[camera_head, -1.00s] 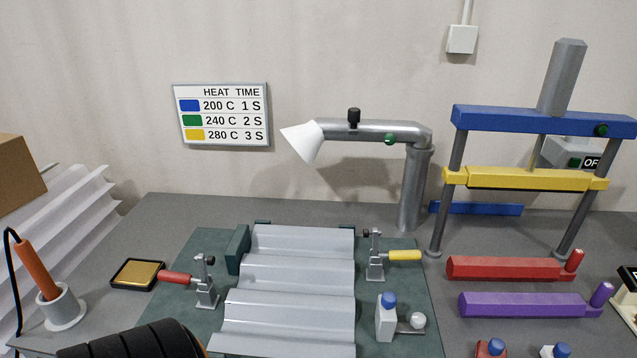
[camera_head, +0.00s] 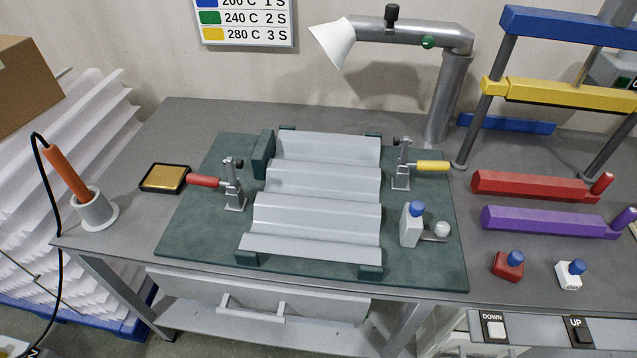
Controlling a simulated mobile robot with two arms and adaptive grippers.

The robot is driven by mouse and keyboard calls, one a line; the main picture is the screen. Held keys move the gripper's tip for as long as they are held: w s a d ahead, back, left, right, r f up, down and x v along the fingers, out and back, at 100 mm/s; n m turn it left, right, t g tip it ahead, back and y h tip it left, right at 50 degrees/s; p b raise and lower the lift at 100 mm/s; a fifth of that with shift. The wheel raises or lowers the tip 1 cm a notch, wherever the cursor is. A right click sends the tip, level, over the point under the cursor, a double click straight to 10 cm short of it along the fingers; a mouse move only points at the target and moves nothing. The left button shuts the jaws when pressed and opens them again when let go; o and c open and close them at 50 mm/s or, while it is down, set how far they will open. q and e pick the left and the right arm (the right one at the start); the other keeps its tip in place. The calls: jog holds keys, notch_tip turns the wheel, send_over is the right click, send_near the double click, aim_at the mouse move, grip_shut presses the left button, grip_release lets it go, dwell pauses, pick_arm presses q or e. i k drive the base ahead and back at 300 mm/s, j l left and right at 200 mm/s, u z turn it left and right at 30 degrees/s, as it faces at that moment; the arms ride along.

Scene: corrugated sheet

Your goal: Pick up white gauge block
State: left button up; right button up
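A small white block with a blue knob on top (camera_head: 570,275) stands on the grey bench near its front edge, at the lower right. It looks like the white gauge block. A similar red block with a blue knob (camera_head: 508,265) stands just left of it, apart from it. A white bottle-like piece with a blue cap (camera_head: 411,225) stands on the green mat, right of the corrugated sheet (camera_head: 318,215). Neither of my grippers is in view.
Red (camera_head: 530,184) and purple (camera_head: 545,220) bars lie behind the small blocks. A press with a yellow crossbar (camera_head: 570,93) stands at the back right. Toggle clamps flank the sheet. A soldering iron stand (camera_head: 95,212) is at the left. Bare bench lies around the small blocks.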

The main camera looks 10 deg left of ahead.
aim_at(568, 273)
jog(key=u, duration=0.1)
jog(key=z, duration=1.7)
